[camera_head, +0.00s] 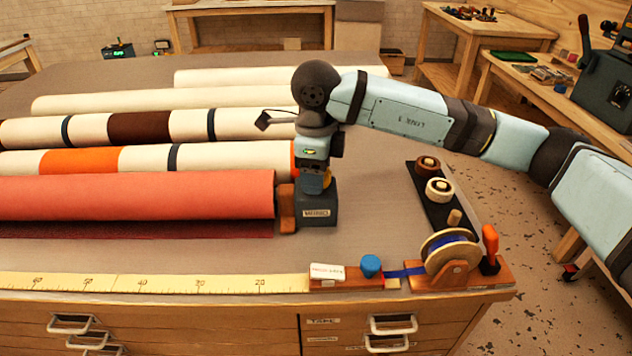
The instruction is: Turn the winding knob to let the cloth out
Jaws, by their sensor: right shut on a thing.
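The coral cloth roll (140,195) lies across the left of the table. Its right end meets a wooden end piece (287,208) beside a dark grey-blue labelled block (318,214). My right gripper (314,174) points straight down onto the top of this block. It is shut on what looks like the winding knob (315,185), a small yellow-brown part mostly hidden by the fingers. A strip of darker red cloth (140,229) shows below the roll. My left gripper is not in view.
A measuring tape strip (150,283) runs along the table's front edge. A ribbon reel (450,255), an orange handle (490,243) and a blue knob (370,266) stand at the front right. More rolls (160,103) lie behind. Grey tabletop (375,200) is clear right of the block.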

